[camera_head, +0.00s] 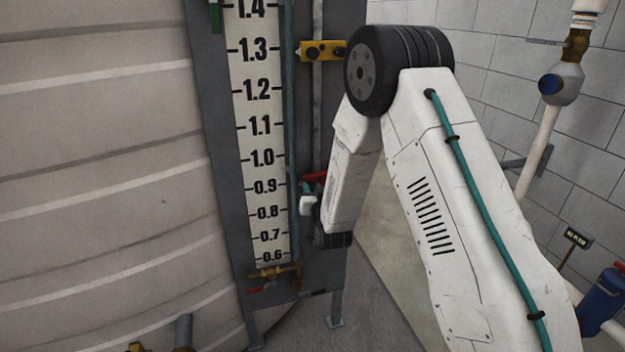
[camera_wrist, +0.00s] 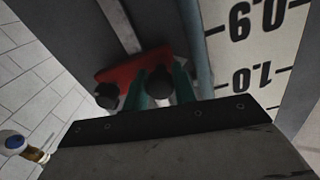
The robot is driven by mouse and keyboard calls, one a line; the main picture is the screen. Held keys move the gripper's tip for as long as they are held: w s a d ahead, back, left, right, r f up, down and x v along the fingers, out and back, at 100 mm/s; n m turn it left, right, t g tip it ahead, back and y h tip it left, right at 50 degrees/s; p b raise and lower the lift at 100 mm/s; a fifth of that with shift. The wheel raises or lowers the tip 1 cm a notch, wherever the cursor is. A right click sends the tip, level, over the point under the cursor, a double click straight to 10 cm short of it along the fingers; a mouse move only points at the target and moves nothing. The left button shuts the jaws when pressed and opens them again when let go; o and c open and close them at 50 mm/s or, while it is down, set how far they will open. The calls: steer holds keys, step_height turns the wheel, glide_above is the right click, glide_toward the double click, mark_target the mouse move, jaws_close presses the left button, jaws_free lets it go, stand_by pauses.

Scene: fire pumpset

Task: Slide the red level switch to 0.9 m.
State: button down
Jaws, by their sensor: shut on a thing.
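The red level switch (camera_head: 314,177) sits on the rail right of the gauge scale (camera_head: 262,140), close to the 0.9 mark and seemingly a little above it. My forearm partly hides it. In the wrist view, which shows the numerals upside down, the red switch (camera_wrist: 130,70) has two black knobs. My gripper (camera_wrist: 162,88) has its teal fingers on either side of one knob and is shut on it. In the head view my gripper (camera_head: 306,192) is small and mostly hidden.
A yellow switch (camera_head: 322,51) with black knobs sits higher on the same rail, near 1.3. A brass valve (camera_head: 274,272) is below the scale. The large ribbed tank (camera_head: 100,180) fills the left. Pipework with a blue-capped fitting (camera_head: 562,84) stands at the right wall.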

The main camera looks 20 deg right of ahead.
steer(key=shift+f, duration=0.65)
steer(key=c, duration=1.1)
jaws_free()
steer(key=shift+c, duration=0.2)
steer(key=shift+r, duration=0.1)
steer(key=s, duration=0.7)
steer(key=shift+s+a, duration=0.2)
steer(key=shift+s, duration=0.2)
